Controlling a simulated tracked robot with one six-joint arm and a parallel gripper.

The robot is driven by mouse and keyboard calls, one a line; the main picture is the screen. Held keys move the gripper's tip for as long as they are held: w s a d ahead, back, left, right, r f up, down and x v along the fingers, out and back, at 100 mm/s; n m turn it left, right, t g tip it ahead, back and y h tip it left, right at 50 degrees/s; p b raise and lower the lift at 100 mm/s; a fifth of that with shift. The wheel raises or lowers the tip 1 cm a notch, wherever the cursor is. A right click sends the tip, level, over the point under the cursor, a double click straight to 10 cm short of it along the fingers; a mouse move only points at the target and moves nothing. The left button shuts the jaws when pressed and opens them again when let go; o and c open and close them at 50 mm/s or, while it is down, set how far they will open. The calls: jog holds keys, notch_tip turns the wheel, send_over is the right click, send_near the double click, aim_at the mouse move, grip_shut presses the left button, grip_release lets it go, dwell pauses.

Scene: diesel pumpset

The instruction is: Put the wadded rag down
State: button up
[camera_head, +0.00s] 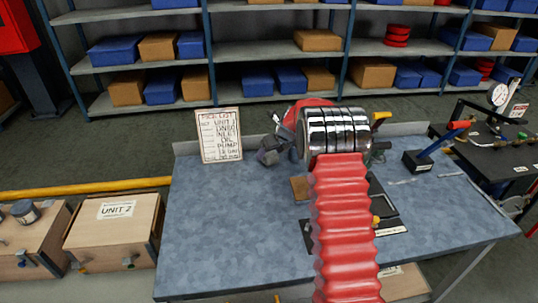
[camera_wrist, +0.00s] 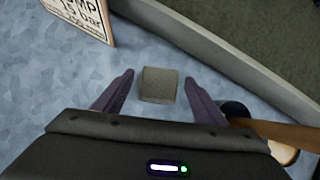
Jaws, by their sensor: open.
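The wadded rag (camera_wrist: 158,85) looks like a small grey-green squarish lump in the wrist view. It lies over the blue-grey bench top (camera_head: 215,230), near the raised back edge. My gripper (camera_wrist: 157,92) is open, with one dark finger on each side of the rag and a visible gap on both sides. In the head view my gripper (camera_head: 268,152) is at the back of the bench, right of the pick list board (camera_head: 221,135). I cannot pick out the rag there; my arm and gripper hide that spot.
The board also stands close by in the wrist view (camera_wrist: 85,15). A wooden-handled item (camera_wrist: 285,131) lies right of my gripper. The bench's left front is clear. Shelves (camera_head: 270,50) stand behind.

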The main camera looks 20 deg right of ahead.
jog(key=v, duration=1)
jog(key=shift+s, duration=0.15)
jog(key=shift+r, duration=0.1)
jog(key=s+a+r+n, duration=0.7)
jog(key=s+n, duration=0.1)
jog(key=s, duration=0.2)
jog(key=s+a+r+n, duration=0.6)
jog(key=s+r+n, duration=0.1)
jog(key=s+n, duration=0.25)
jog(key=s+a+f+n, duration=0.1)
jog(key=s+a+n, duration=0.1)
jog(key=s+n, duration=0.6)
jog(key=s+a+n+h, duration=0.1)
jog(key=s+n, duration=0.7)
jog(key=s, duration=0.8)
jog(key=shift+s+a+f+g, duration=0.35)
jog(key=shift+a+g, duration=0.05)
jog(key=shift+a, duration=0.35)
